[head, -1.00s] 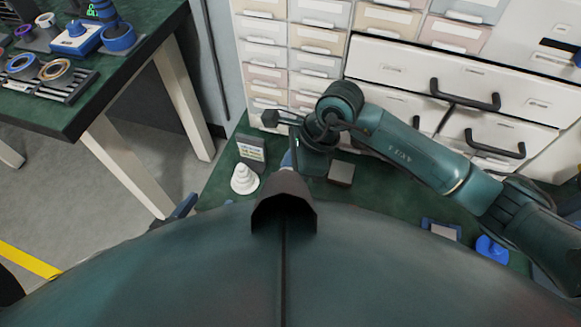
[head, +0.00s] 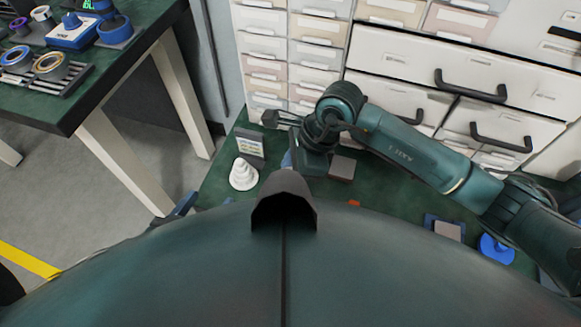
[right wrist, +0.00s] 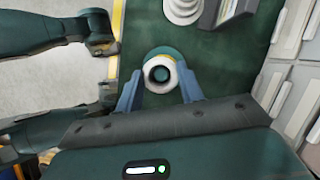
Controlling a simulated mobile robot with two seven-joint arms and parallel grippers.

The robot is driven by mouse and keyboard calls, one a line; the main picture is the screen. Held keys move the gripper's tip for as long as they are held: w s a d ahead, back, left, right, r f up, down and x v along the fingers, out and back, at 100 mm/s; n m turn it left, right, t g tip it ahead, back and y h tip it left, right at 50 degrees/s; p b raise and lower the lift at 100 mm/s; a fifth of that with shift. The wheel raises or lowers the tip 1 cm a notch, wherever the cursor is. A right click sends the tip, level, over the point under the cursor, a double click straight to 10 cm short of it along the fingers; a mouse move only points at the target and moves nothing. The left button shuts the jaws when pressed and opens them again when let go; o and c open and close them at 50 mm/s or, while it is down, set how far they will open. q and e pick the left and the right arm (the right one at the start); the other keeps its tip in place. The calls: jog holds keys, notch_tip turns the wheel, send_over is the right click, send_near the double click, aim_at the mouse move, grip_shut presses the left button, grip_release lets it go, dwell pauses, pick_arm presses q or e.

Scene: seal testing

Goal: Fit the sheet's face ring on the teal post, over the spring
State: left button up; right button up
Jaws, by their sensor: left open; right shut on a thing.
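My right gripper (right wrist: 160,88) is shut on a pale ring (right wrist: 147,76), held between its blue fingertips in the right wrist view. No spring can be made out. In the head view my right wrist hides most of this spot. The sheet, a small upright card (head: 250,143), stands behind a white stepped cone (head: 243,175). My left gripper (head: 184,206), open, shows only partly at the bench's left edge.
White drawers (head: 400,68) with black handles stand behind the green bench. A blue-edged tray (head: 448,231) and a blue round part (head: 497,248) lie farther right. Another table (head: 75,115) at left holds several rings.

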jog(key=shift+f, duration=0.2)
jog(key=o, duration=1.1)
notch_tip(320, 180, up, 7)
jog(key=p, duration=0.4)
jog(key=shift+r, duration=0.1)
